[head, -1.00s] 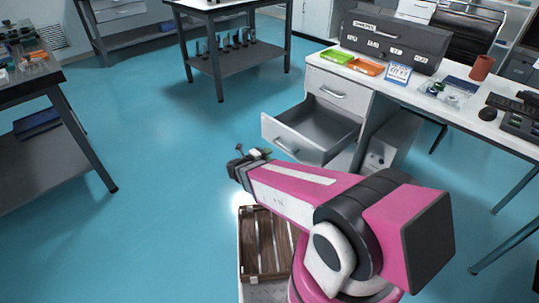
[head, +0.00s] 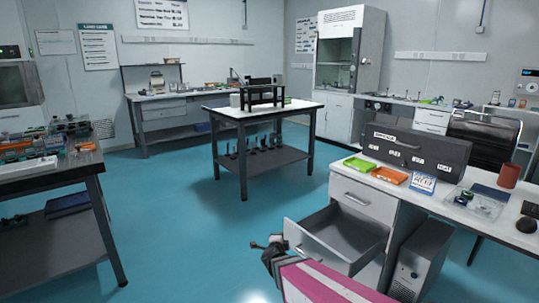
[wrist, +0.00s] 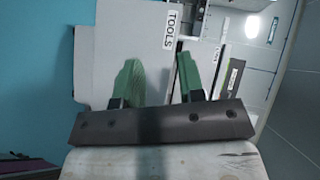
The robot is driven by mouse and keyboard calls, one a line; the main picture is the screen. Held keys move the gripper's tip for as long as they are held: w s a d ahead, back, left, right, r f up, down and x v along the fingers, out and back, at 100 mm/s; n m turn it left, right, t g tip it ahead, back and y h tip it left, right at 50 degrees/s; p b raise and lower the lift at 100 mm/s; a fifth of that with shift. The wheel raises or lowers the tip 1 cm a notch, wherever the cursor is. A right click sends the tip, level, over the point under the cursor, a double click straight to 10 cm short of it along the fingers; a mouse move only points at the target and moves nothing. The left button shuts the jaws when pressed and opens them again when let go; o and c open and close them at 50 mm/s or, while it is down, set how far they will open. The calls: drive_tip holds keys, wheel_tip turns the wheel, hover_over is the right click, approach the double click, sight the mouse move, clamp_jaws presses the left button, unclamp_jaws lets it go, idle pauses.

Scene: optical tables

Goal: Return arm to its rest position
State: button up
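My pink arm (head: 325,285) enters at the bottom of the head view, mostly cut off by the picture edge. My gripper (head: 266,246) is at its end, over the floor just left of the open drawer (head: 350,238). In the wrist view, the two green fingers of my gripper (wrist: 160,80) stand apart with nothing between them. Behind them is a pale grey surface with a "TOOLS" label (wrist: 171,28).
The open drawer juts from the right desk (head: 362,196), close to my arm. A computer tower (head: 420,262) stands beside it. A centre table (head: 262,112) and a left table (head: 50,170) flank clear blue floor.

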drive_tip(key=s+d+r+n+g+y, duration=0.1)
drive_tip(key=s+d+n+g+y, duration=0.2)
drive_tip(key=s+d+n+g, duration=1.1)
drive_tip(key=s+n+g, duration=0.1)
drive_tip(key=n, duration=0.3)
drive_tip(key=shift+s+d+r, duration=0.2)
drive_tip(key=shift+s, duration=0.15)
